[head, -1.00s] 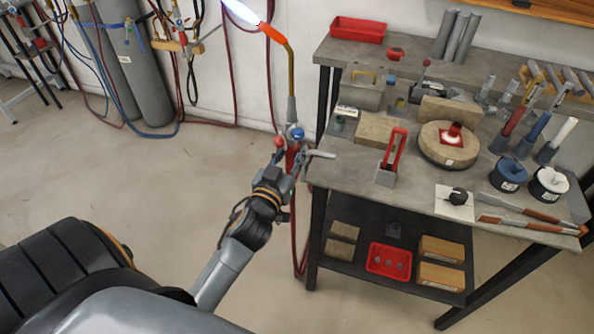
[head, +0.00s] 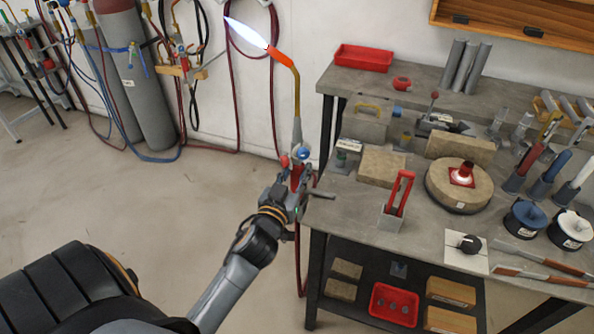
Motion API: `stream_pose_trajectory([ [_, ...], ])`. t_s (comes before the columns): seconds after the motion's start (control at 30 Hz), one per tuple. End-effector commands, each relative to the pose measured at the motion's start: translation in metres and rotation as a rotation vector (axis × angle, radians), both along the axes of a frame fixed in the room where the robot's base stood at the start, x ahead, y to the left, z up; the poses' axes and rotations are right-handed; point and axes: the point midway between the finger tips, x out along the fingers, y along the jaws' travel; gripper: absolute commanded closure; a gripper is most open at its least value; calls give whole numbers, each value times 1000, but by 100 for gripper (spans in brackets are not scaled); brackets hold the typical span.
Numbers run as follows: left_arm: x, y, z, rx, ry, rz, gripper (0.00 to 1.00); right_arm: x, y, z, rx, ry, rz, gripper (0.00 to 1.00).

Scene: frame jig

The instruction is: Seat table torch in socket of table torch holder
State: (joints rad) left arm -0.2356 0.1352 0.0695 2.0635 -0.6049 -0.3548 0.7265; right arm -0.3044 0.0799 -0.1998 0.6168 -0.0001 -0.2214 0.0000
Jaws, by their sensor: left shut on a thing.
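My left gripper (head: 297,189) is shut on the table torch (head: 297,118), which stands roughly upright in its grasp at the table's left edge. The torch has a grey and red valve body, a brass neck and an orange tip with a lit bluish-white flame pointing up and left. What looks like the table torch holder, a red bracket on a grey block (head: 392,217), stands on the table to the right of the gripper, apart from the torch. Its socket is not clearly visible. My right gripper is out of view.
The grey workbench (head: 345,207) has free surface between its left edge and the holder. Nearby are a tan block (head: 381,165), a round brick turntable (head: 446,195) with a glowing red piece, and a black knob plate (head: 452,259). A dark red hose (head: 298,262) hangs below the torch.

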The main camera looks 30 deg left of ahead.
Motion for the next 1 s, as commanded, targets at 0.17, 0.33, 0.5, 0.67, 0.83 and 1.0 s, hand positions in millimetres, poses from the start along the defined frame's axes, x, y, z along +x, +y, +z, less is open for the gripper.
stream_pose_trajectory([
  [0.17, 0, 0, -8, 2, -6, -2, 100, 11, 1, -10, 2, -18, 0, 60],
  [0.33, 0, 0, -15, 3, -5, -2, 100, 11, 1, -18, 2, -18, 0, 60],
  [0.5, 0, 0, -23, 2, -5, -1, 100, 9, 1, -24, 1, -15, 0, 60],
  [0.67, 0, 0, -31, 1, -5, -1, 100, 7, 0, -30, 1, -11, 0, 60],
  [0.83, 0, 0, -39, 1, -5, -1, 100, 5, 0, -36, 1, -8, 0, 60],
  [1.0, 0, 0, -46, 1, -5, -1, 100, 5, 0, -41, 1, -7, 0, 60],
])
